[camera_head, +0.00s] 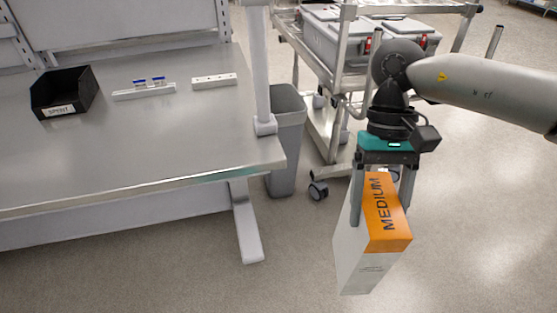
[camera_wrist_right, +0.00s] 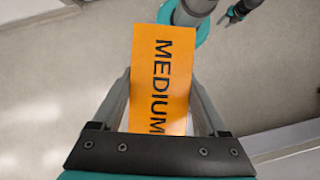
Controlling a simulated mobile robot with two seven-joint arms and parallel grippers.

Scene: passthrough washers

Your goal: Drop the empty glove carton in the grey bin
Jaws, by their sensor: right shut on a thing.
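The glove carton (camera_head: 366,253) is a white box with an orange end marked MEDIUM. My right gripper (camera_head: 382,215) is shut on it and holds it hanging in the air over the floor, to the right of the table. In the right wrist view the carton's orange face (camera_wrist_right: 162,75) lies between the two fingers of my right gripper (camera_wrist_right: 163,98). The grey bin (camera_head: 287,145) stands on the floor beside the table's right end, behind and to the left of the carton. Its rim is partly hidden by the table post. My left gripper is not seen in the head view.
A steel table (camera_head: 150,150) fills the left, with a black container (camera_head: 63,92) labelled SPENT and two small white racks on it. A wheeled steel cart (camera_head: 330,140) carrying grey cases (camera_head: 340,40) stands behind the bin. A white post (camera_head: 261,70) rises at the table's corner.

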